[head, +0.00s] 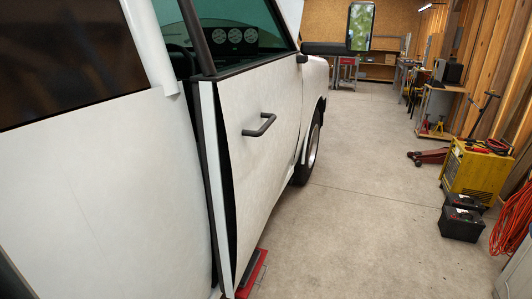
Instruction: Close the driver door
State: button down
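The driver door (262,150) of the white pickup stands slightly ajar in the head view. A dark gap shows along its rear edge, between the door and the white body panel (110,190) at left. The door has a black handle (259,126) near its upper rear part. The side mirror (360,27) sticks out beyond the door's front. The window frame is dark, and gauges show through the glass. My gripper is not in view.
A red object (254,274) lies on the floor under the door. Right of the truck the concrete floor (370,200) is clear. Along the right wall stand a yellow machine (477,172), black batteries (461,217), a red floor jack (428,157) and a coiled orange hose (513,222).

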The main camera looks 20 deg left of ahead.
aim_at(248, 94)
jog(key=u, duration=0.05)
jog(key=k, duration=0.85)
jog(key=u, duration=0.75)
jog(key=i, duration=1)
jog(key=z, duration=0.05)
